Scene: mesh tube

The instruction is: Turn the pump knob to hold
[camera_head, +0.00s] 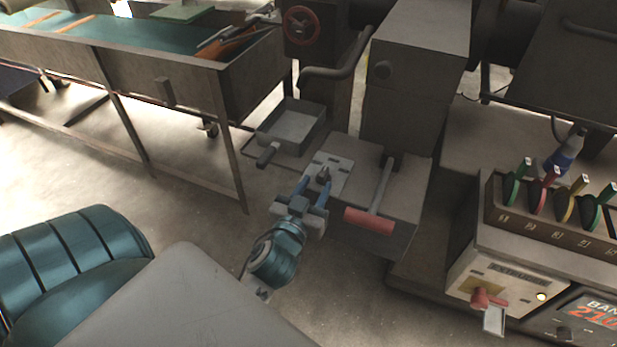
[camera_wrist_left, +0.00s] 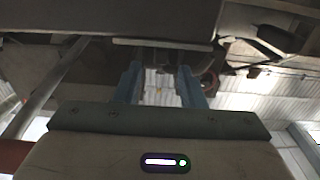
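A pale plate (camera_head: 335,168) with small dark marks lies on top of the low grey box, and a small dark knob (camera_head: 323,174) stands on it. I take this for the pump knob; its setting is too small to read. My left gripper (camera_head: 314,184) is at the plate's near side, its two blue fingers apart and pointing at the knob. I cannot tell whether they touch it. In the left wrist view the fingers (camera_wrist_left: 160,82) are apart, with a bright background between them; the knob is not clear there. My right gripper is not in view.
A lever with a red grip (camera_head: 369,220) stands just right of the plate. A grey tray (camera_head: 292,126) is behind it. At right is an extruder panel (camera_head: 500,275) with a red knob (camera_head: 480,299), coloured handles and a bottle (camera_head: 565,153). A teal-lined trough (camera_head: 150,55) is at upper left.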

